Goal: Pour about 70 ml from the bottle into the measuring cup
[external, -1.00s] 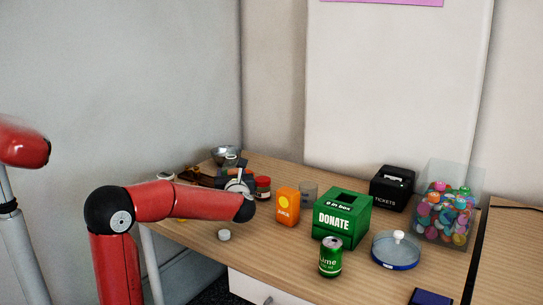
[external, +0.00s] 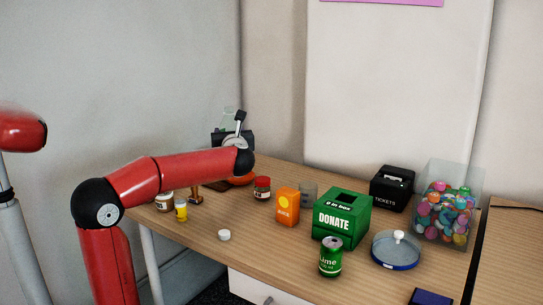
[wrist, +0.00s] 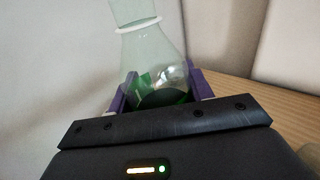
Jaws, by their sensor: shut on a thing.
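A clear, pale green bottle (wrist: 145,52) stands between the purple fingers of my gripper (wrist: 160,92) in the wrist view, neck up and leaning slightly left. Its lower part is dark and green; I cannot tell the liquid level. In the external view my gripper (external: 232,138) is at the back left of the table, shut on the bottle (external: 229,117), whose pale top shows above it, raised over the table. A clear greyish cup (external: 309,190), likely the measuring cup, stands behind the orange carton, right of my gripper and apart from it. Its lower part is hidden.
An orange juice carton (external: 287,207), a red-lidded jar (external: 262,188) and a green donation box (external: 341,219) stand close around the cup.

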